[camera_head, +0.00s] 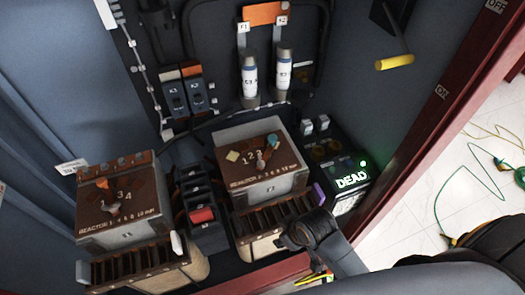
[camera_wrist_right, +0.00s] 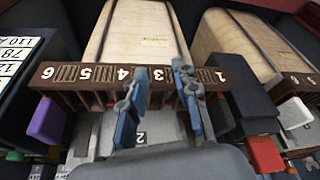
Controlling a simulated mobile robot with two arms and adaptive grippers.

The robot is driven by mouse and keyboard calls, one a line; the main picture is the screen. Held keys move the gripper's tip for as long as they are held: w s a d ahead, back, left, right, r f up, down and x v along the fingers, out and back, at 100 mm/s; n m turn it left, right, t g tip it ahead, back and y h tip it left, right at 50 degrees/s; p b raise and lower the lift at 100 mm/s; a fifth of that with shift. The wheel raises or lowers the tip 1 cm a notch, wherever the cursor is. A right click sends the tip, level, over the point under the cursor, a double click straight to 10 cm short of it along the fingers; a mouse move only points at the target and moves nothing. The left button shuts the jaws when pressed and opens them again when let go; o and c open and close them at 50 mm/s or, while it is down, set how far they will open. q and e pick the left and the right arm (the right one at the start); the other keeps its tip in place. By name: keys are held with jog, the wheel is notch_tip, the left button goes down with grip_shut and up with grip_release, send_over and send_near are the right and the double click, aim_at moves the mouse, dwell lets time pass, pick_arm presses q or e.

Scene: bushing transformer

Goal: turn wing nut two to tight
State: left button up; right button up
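No part is clearly readable as wing nut two. In the head view, the right brown-topped reactor unit (camera_head: 285,182) carries a small pale and orange fitting (camera_head: 263,158) beside the painted numbers. The left reactor unit (camera_head: 135,185) has a similar small fitting (camera_head: 113,208) near "34". My right gripper (camera_head: 298,238) reaches in from the lower right, in front of the right unit's slotted strip. In the right wrist view my right gripper (camera_wrist_right: 160,108) is open, its two blue-padded fingers apart before the brown numbered strip (camera_wrist_right: 100,74); nothing is seen between the pads. My left gripper is not in view.
A lit "DEAD" indicator box (camera_head: 350,182) stands right of the right unit. A red-topped block (camera_head: 202,216) sits between the units. Two white cylinders (camera_head: 250,78) and breakers (camera_head: 187,95) are behind. A yellow-ended handle (camera_head: 395,62) juts from the right wall.

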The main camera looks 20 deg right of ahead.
jog(key=w+a+r+n+y, duration=0.2)
jog(key=w+a+r+n, duration=0.5)
jog(key=w+r+n, duration=0.1)
notch_tip(320, 180, up, 18)
jog(key=n+g+h, duration=0.3)
jog(key=n+h, duration=0.1)
jog(key=n, duration=1.8)
send_over(261, 160)
pick_arm(q)
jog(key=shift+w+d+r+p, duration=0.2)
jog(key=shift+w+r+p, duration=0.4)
jog(key=shift+p, duration=0.1)
pick_arm(e)
notch_tip(261, 160, down, 13)
jog(key=shift+w+f, duration=0.15)
jog(key=shift+c, duration=0.4)
grip_shut()
jog(key=shift+s, duration=0.2)
